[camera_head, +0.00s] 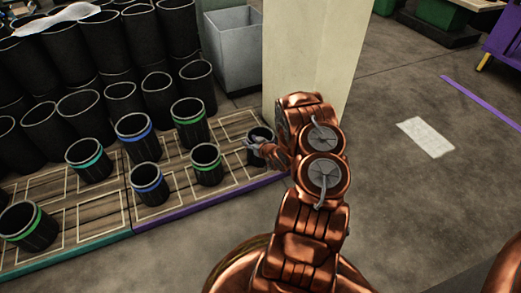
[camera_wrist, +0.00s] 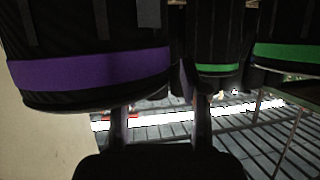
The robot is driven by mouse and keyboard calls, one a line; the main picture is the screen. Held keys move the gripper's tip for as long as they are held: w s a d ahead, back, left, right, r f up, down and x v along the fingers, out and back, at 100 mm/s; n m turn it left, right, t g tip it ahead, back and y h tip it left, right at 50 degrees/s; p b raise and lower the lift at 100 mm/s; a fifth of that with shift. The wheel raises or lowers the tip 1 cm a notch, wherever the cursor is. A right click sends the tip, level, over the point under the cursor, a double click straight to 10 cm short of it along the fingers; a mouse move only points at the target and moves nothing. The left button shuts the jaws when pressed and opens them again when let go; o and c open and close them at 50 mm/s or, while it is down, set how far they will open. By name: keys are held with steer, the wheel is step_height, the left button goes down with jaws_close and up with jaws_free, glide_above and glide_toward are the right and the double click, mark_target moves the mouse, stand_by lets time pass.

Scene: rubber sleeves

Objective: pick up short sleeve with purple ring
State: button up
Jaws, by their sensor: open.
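A short black sleeve (camera_head: 262,133) stands at the right end of the wooden pallet, beside the pale pillar. In the wrist view a black sleeve with a purple ring (camera_wrist: 90,70) fills the upper left, very close. My gripper (camera_head: 256,148) is at the sleeve in the head view and covers part of it; no ring colour shows there. In the wrist view the gripper's two fingers (camera_wrist: 160,118) are apart and open. The left finger's end is hidden by the purple-ringed sleeve; the right finger is just right of its edge. I cannot tell whether they touch it.
A green-ringed sleeve (camera_head: 206,164) and a blue-ringed sleeve (camera_head: 149,184) stand to the left. Taller black sleeves (camera_head: 122,100) crowd behind. The pillar (camera_head: 305,60) rises close behind my gripper, with a grey bin (camera_head: 230,58) beside it. The floor at right is open.

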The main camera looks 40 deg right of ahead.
steer(key=shift+w+f, duration=0.2)
steer(key=shift+w, duration=0.15)
steer(key=shift+c, duration=0.3)
jaws_close()
